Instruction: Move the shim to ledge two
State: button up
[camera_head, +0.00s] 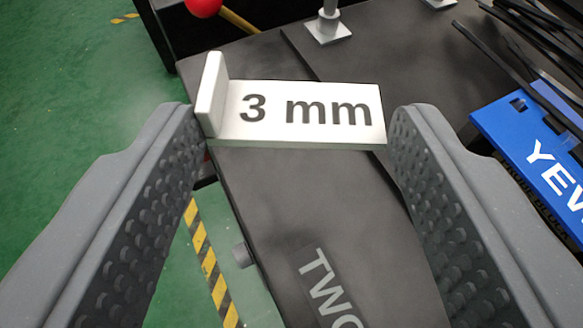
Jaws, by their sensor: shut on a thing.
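The shim (305,115) is a pale metal plate marked "3 mm" with an upright tab at its left end. My gripper (292,125) is shut on the shim, with one dark grey studded finger at the tab end and the other at the plain right end. The shim lies across the view above a dark surface. Ledge two (290,215) is this dark grey surface, with the label "TWO" partly cut off at the bottom. I cannot tell whether the shim touches the ledge.
A red ball knob on a yellow rod (204,6) is at the top. A grey metal post (328,25) stands on the dark surface behind. A blue panel (540,150) and several black bars (530,40) are at right. Green floor with yellow-black tape (205,255) lies at left.

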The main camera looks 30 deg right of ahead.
aim_at(238, 98)
jog(key=s+f+m+h, duration=0.1)
jog(key=s+d+f+m+g+h, duration=0.1)
jog(key=s+f, duration=0.1)
jog(key=s+d+f+g+h, duration=0.1)
jog(key=s+f, duration=0.1)
jog(key=shift+s+f+m, duration=0.15)
jog(key=shift+f+m, duration=0.05)
jog(key=shift+m, duration=0.2)
jog(key=shift+s+d+f+m, duration=0.2)
jog(key=shift+s+d+m, duration=0.1)
jog(key=shift+s, duration=0.15)
jog(key=shift+g, duration=0.3)
jog(key=w, duration=0.5)
jog(key=w+a+f, duration=0.1)
jog(key=w, duration=1)
jog(key=shift+a+f, duration=0.3)
jog(key=shift+s+f+b, duration=0.15)
jog(key=shift+f+b, duration=0.7)
jog(key=shift+f, duration=0.9)
jog(key=o, duration=0.9)
jog(key=shift+o, duration=0.2)
